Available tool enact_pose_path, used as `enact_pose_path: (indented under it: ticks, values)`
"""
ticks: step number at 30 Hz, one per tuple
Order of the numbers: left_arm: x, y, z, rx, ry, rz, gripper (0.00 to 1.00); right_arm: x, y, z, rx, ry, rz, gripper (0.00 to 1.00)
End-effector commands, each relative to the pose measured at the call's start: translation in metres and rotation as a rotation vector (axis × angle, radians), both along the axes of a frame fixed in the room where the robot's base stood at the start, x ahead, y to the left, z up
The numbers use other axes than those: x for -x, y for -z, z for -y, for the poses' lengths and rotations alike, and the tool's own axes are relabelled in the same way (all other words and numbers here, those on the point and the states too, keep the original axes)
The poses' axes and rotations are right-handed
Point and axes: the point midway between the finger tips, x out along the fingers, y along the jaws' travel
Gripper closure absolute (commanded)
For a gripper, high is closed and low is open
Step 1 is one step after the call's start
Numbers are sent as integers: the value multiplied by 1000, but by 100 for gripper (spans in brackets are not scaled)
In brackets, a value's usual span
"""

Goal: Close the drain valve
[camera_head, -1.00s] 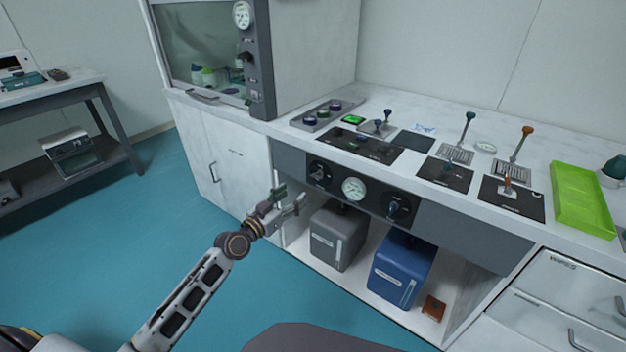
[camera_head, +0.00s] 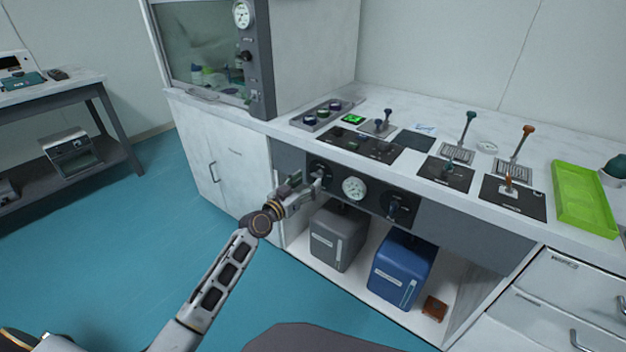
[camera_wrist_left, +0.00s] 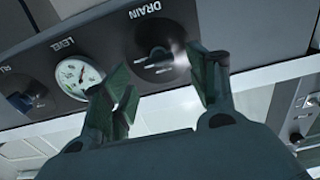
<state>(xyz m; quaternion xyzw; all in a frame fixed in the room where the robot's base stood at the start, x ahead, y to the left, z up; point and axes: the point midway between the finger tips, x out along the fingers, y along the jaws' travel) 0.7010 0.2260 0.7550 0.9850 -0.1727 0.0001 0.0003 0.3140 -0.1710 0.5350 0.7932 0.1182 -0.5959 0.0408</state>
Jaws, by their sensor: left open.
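The drain valve (camera_head: 321,170) is the left knob on the dark front panel under the counter in the head view. In the left wrist view, which looks turned over, the drain valve (camera_wrist_left: 158,52) is a black dial labelled DRAIN with a dark handle. My left gripper (camera_head: 306,182) is close in front of this valve. Its green-grey fingers (camera_wrist_left: 168,80) are spread and empty, with the dial beyond the gap between them. I see no contact. The right finger hides part of the dial's edge. My right gripper is out of view.
A round level gauge (camera_head: 354,189) and a second knob (camera_head: 398,208) sit right of the valve on the panel. Below are a grey box (camera_head: 337,238) and a blue box (camera_head: 401,270). A white cabinet (camera_head: 235,170) stands left. The floor in front is clear.

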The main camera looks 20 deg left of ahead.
Motion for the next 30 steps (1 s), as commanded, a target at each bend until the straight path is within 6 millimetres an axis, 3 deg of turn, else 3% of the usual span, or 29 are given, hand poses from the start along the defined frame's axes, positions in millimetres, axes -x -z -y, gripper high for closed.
enact_pose_path:
  ticks: [12, 26, 30]
  values:
    - [-29, 0, 11, 0, 1, 0, 41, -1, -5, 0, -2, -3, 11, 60]
    - [-34, 0, 13, -1, 1, -1, 41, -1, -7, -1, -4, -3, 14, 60]
    - [-34, 0, 13, -1, 1, -1, 55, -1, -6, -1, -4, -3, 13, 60]
